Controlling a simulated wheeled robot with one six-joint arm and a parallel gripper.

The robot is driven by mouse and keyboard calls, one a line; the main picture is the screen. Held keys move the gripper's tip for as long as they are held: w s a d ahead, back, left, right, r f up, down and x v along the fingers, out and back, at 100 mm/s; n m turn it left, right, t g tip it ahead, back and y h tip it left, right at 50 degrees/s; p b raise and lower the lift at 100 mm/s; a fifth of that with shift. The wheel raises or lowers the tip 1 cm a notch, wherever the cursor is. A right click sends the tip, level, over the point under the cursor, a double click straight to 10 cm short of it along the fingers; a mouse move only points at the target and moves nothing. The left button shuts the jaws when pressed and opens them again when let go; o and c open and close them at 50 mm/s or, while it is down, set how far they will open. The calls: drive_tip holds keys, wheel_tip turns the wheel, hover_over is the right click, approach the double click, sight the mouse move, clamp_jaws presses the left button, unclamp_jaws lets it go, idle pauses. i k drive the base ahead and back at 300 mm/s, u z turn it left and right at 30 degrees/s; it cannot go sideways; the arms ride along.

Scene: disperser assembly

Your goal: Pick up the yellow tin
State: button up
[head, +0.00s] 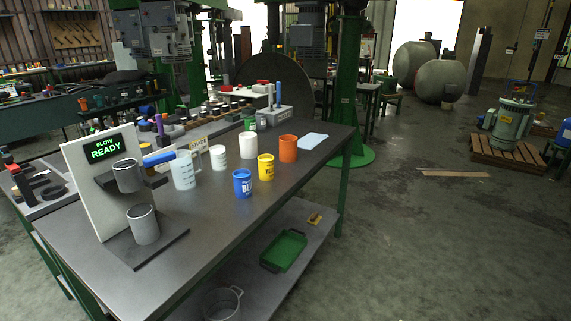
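The yellow tin (266,168) stands upright on the dark tabletop (215,220), near the middle of the table. It has dark lettering on its front. A blue tin (243,184) stands close to its left and nearer to the front edge. An orange tin (288,148) stands to its right and a little farther back. A white tin (248,146) stands behind it. The yellow tin is in plain view. My gripper is not in view.
A dispenser (95,185) with a "FLOW READY" screen stands at the left, with grey cups. A clear jug (184,171) and a white cup (219,157) are left of the tins. A light blue cloth (313,141) lies at right. A lower shelf holds a green tray (284,250).

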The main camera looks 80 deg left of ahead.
sight(266, 162)
drive_tip(key=u, duration=1.6)
drive_tip(key=i, duration=2.1)
drive_tip(key=u, duration=1.8)
